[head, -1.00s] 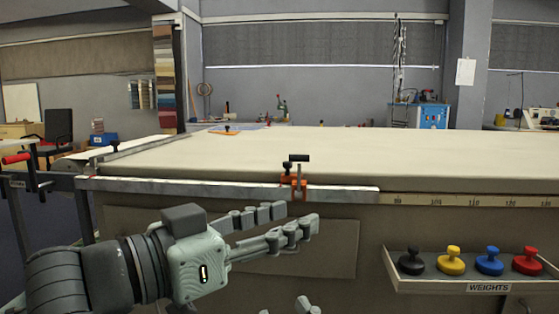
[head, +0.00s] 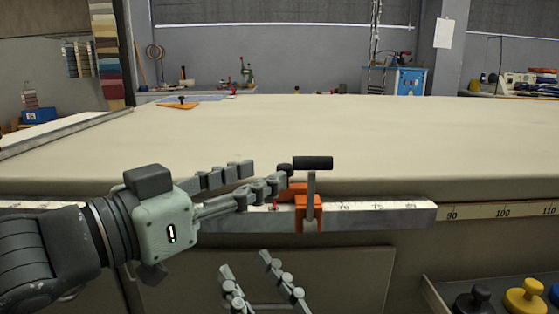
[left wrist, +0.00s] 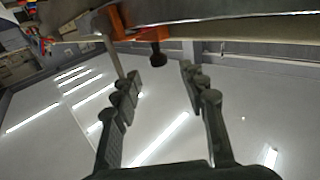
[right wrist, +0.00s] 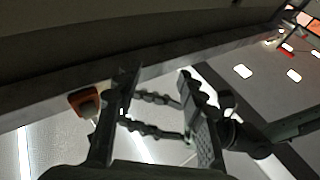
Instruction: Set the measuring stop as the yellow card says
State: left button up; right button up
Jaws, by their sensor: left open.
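The measuring stop is an orange clamp (head: 308,212) with a black T-handle (head: 313,163), sitting on the metal rail (head: 400,216) along the table's front edge. A small red mark shows just left of it. My left gripper (head: 265,178) is open and empty, its fingertips just left of the handle and close to a dark knob (head: 285,170). The left wrist view shows the orange clamp (left wrist: 122,25) and knob (left wrist: 157,60) beyond the fingers. My right gripper (head: 246,265) is open and empty below the rail. The right wrist view also shows an orange part (right wrist: 84,100). I see no yellow card.
The cloth table (head: 330,135) is mostly clear, with an orange tool (head: 178,104) at its far left. A scale strip (head: 500,211) reading 90, 100, 110 continues right of the rail. Black (head: 473,300) and yellow (head: 525,295) weights stand in a tray at lower right.

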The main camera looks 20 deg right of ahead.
aim_at(280, 169)
pick_arm(q)
jog(key=x, duration=0.6)
jog(key=shift+d, duration=0.25)
jog(key=shift+c, duration=0.2)
grip_shut()
